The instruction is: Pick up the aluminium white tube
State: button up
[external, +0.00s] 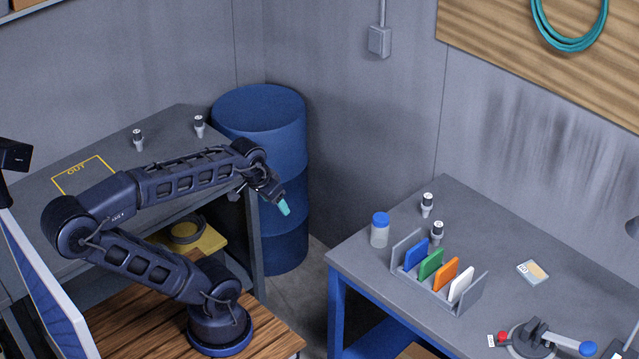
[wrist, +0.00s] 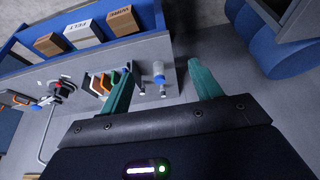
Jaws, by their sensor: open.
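Several small tubes with pale and dark bands stand upright; labels are too small to read, so I cannot tell which is the aluminium white one. Two, a left tube (external: 138,139) and a right tube (external: 199,126), are on the left bench. Two more, a back tube (external: 427,205) and a front tube (external: 437,232), are on the right bench. My gripper (external: 284,208) is open and empty in the air before the blue drum, apart from every tube. In the wrist view its teal fingers (wrist: 161,66) are spread, with the right bench beyond.
A blue-capped jar (external: 380,231) and a rack of coloured cards (external: 408,243) stand beside the right-bench tubes. A clamp tool (external: 538,338) lies nearer the front. The blue drum (external: 262,107) stands between the benches. The left bench (external: 60,235) has a yellow marked square (external: 83,176).

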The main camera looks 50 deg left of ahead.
jog(key=shift+w, duration=0.1)
